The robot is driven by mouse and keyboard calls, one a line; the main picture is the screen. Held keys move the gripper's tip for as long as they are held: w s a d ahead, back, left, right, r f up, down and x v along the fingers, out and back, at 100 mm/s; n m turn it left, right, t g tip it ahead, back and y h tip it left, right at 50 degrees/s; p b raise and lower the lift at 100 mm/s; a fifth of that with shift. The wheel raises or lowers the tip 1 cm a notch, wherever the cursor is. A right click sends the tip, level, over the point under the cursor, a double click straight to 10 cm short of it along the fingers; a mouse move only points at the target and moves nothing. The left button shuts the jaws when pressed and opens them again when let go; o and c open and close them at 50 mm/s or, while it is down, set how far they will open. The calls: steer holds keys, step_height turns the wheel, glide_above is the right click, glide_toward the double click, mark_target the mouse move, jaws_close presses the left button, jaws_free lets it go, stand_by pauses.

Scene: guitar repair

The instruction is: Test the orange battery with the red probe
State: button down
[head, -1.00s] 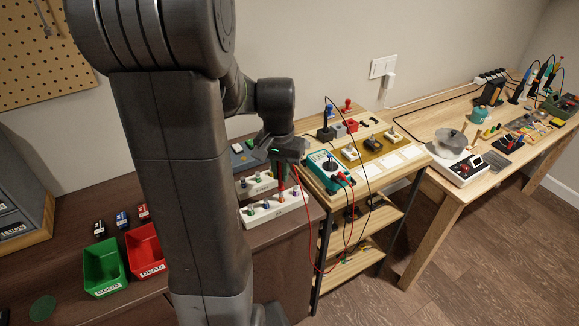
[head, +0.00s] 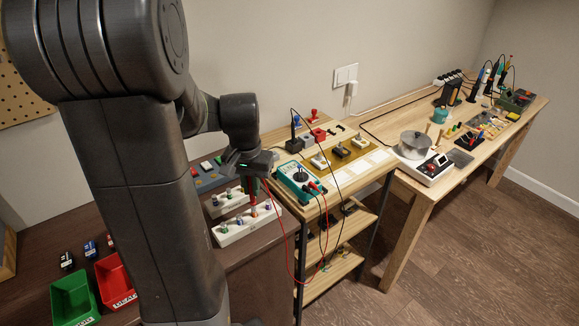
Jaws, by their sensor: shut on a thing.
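My gripper (head: 253,178) is shut on the red probe (head: 252,196) and points it downward over the front white rack (head: 234,236). The orange battery (head: 254,212) stands upright in that rack, between a green one and a purple one. The probe's lower end is right above or on the orange battery's top; I cannot tell whether they touch. A red lead (head: 287,262) hangs from the probe in a loop toward the teal meter (head: 292,187), which stands on the wooden shelf unit to the right. The meter's display is too small to read.
A second white rack (head: 215,208) with several small batteries stands behind the front one. A green bin (head: 72,298) and a red bin (head: 117,280) sit at the lower left. A gap with hanging leads separates the dark bench from the shelf unit (head: 333,202).

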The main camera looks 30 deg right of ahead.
steer(key=shift+r+p, duration=2.35)
steer(key=shift+r, duration=0.65)
